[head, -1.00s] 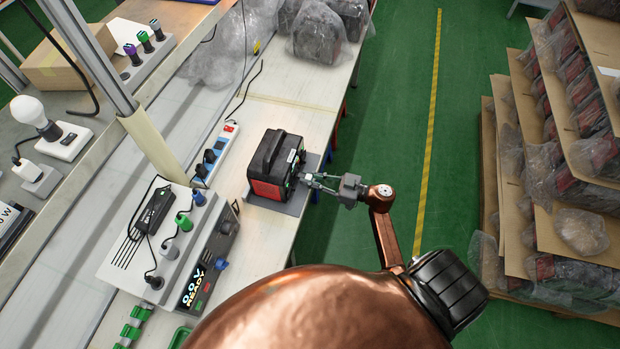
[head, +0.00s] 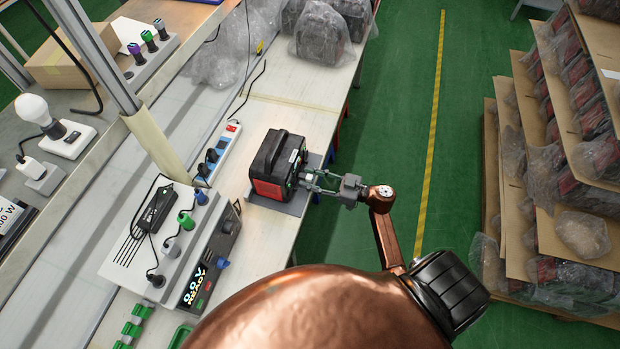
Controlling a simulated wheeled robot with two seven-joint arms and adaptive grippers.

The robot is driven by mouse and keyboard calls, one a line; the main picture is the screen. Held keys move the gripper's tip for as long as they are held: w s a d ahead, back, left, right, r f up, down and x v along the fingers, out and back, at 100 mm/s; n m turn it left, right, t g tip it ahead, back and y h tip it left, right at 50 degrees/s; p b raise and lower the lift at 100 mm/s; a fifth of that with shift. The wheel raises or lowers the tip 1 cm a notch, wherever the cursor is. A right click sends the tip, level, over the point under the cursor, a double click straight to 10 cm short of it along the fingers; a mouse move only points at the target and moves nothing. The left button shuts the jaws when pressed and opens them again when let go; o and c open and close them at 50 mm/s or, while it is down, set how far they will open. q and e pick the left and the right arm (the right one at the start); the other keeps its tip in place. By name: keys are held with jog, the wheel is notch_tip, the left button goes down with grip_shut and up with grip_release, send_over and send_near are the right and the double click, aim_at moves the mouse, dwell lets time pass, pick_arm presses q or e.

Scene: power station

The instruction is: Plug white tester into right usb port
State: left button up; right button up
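The power station (head: 272,165) is a black and red box with a handle, standing on a grey mat at the bench's right edge. My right gripper (head: 308,180) is at its right side face, pointing left. Its fingers look spread, with a gap between them. A small pale piece shows at the fingertips against that face; I cannot tell whether it is the white tester, or whether it is plugged in. The USB ports are too small and too covered to make out. My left gripper is not in view.
A white power strip (head: 217,152) lies left of the power station. A test unit (head: 205,262) with a lit display stands nearer on the bench. Bagged units (head: 320,35) stand at the far end. The green floor on the right is clear up to stacked cartons (head: 512,170).

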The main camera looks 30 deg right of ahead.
jog(key=v, duration=1.2)
dwell(0.4)
